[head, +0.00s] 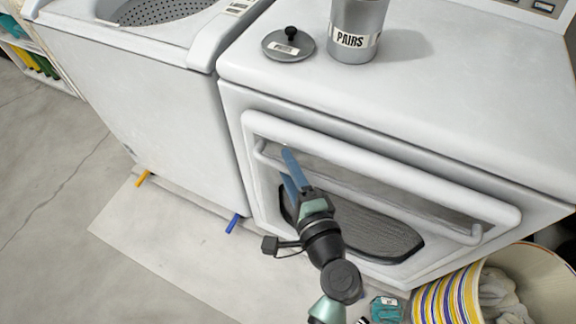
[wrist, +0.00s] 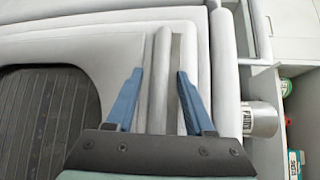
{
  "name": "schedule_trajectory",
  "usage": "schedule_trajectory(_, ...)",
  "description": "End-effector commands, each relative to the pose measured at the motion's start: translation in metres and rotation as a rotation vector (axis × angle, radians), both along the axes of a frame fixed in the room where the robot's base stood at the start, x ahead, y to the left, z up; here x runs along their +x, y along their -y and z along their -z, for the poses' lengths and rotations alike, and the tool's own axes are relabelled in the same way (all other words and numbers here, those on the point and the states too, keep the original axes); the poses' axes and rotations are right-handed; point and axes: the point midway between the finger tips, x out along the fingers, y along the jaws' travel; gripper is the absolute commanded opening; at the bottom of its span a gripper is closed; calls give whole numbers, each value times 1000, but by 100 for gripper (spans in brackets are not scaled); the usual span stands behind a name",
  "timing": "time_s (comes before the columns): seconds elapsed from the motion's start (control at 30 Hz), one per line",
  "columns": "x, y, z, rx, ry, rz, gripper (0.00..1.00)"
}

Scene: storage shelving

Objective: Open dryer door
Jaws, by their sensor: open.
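The white dryer (head: 420,70) stands at the right in the head view. Its front door (head: 262,125) looks shut, with a dark ribbed window (head: 375,237) low on it. A pale bar handle (head: 474,236) runs across the door below its top edge. My gripper (head: 286,165) is open at the handle's left part. In the wrist view my gripper (wrist: 160,75) has its blue fingers spread, one on each side of the handle bar (wrist: 160,85). Contact with the bar cannot be told.
A washer (head: 150,80) stands left of the dryer. A grey PAIRS canister (head: 355,20) and its lid (head: 288,44) sit on the dryer top. A striped basket (head: 450,298) stands at the lower right, near the door. Floor (head: 170,250) at the left is mostly clear.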

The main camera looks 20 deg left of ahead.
Motion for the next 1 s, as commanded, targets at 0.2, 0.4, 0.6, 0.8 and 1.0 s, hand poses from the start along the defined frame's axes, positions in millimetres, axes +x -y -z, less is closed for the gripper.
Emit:
schedule_trajectory(0.2,3,-3,1,0,0,1,53)
schedule_trajectory(0.4,3,-2,1,-1,1,0,39)
schedule_trajectory(0.6,3,-2,0,-1,1,0,3)
schedule_trajectory(0.8,3,-2,0,-1,1,0,0)
schedule_trajectory(1.0,3,-2,0,-1,1,0,0)
